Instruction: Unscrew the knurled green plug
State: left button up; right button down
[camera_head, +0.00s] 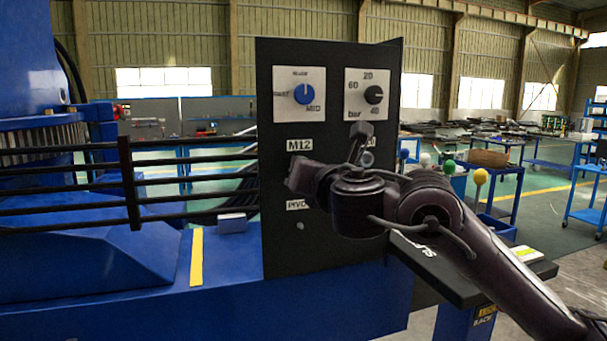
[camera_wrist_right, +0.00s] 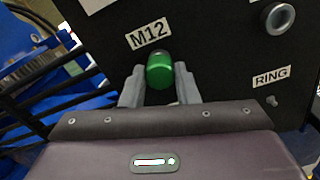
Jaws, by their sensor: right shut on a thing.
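The knurled green plug (camera_wrist_right: 159,72) sits at the black panel (camera_wrist_right: 225,60), just below the M12 label (camera_wrist_right: 147,34), in the right wrist view. My right gripper (camera_wrist_right: 160,84) is shut on it, with one grey finger on each side. How far the plug is screwed in cannot be told. In the head view my right gripper (camera_head: 293,178) is in front of the panel below the M12 label, and the plug is hidden behind it. My left gripper is not in view.
Above on the panel are a blue knob (camera_head: 304,94) and a black knob (camera_head: 374,95). A round metal fitting (camera_wrist_right: 279,17) and a RING label (camera_wrist_right: 271,76) are to the right. Black bars (camera_head: 190,170) run left of the panel. Ball-topped levers (camera_head: 480,177) stand at right.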

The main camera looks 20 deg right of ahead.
jog(key=shift+f, duration=0.15)
jog(key=shift+a, duration=0.1)
jog(key=n+b, duration=0.2)
jog(key=n, duration=0.3)
jog(key=shift+n, duration=0.3)
